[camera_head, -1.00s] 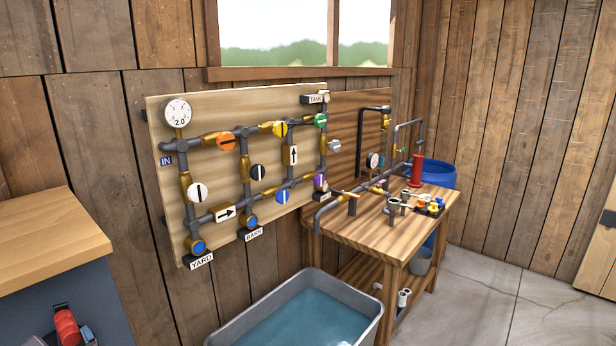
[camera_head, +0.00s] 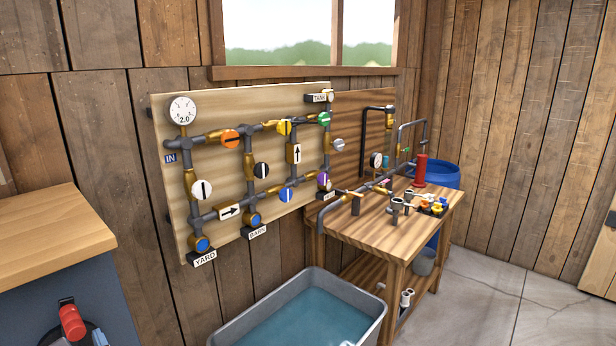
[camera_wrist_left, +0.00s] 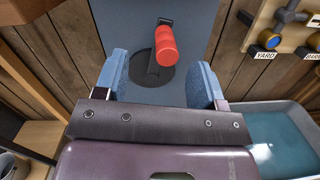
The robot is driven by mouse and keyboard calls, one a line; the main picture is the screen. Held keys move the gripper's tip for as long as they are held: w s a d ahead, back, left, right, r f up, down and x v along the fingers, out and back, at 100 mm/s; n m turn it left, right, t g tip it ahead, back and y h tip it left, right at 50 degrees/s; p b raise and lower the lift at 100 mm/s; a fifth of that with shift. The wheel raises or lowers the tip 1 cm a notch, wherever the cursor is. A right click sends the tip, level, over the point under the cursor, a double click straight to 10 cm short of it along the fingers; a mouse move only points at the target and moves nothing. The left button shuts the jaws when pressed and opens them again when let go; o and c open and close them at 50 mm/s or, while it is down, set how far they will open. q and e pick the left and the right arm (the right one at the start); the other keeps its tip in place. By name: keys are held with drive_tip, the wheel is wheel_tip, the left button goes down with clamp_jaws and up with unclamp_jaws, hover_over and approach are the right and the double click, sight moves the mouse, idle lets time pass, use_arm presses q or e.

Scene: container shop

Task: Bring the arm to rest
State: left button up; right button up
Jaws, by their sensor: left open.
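My left gripper (camera_wrist_left: 160,85) shows in the left wrist view with its two blue fingers wide apart and nothing between them. Beyond the fingers is a blue-grey cabinet side with a red-handled lever (camera_wrist_left: 166,45) on a dark round base. The red handle appears between and past the fingertips; I cannot tell the exact gap. My right gripper is in neither view.
A wooden-topped cabinet (camera_head: 45,235) stands at left. A grey water tub (camera_head: 225,335) sits below the pipe board (camera_head: 215,170) with its coloured valves and gauge. A wooden workbench (camera_head: 350,240) with pipe fittings and a red cylinder stands right of it. Concrete floor is clear at right.

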use_arm(q)
drive_tip(key=w+d+r+m+t, duration=0.25)
drive_tip(key=m+t, duration=0.25)
drive_tip(key=m, duration=0.4)
drive_tip(key=w+d+f+m+t+h, duration=0.1)
drive_tip(key=d+f+m+h, duration=0.5)
drive_tip(key=m, duration=0.6)
drive_tip(key=d+f+m+t+h, duration=0.1)
drive_tip(key=d+f+m+h, duration=0.2)
drive_tip(key=m+h, duration=0.6)
drive_tip(key=s+a+f+m+g, duration=0.1)
drive_tip(key=s+f+m, duration=0.3)
drive_tip(key=f, duration=0.4)
drive_tip(key=s+a+f+m+g+y+b, duration=0.1)
drive_tip(key=s+f+m+g, duration=0.3)
drive_tip(key=f, duration=0.3)
drive_tip(key=s+a+f+m+g+b, duration=0.1)
drive_tip(key=s+f+m+g, duration=0.2)
drive_tip(key=s+f+m, duration=0.2)
wheel_tip(320, 180, down, 4)
drive_tip(key=shift+a+r+m, duration=0.15)
drive_tip(key=shift+a+m, duration=0.05)
drive_tip(key=shift+m, duration=0.5)
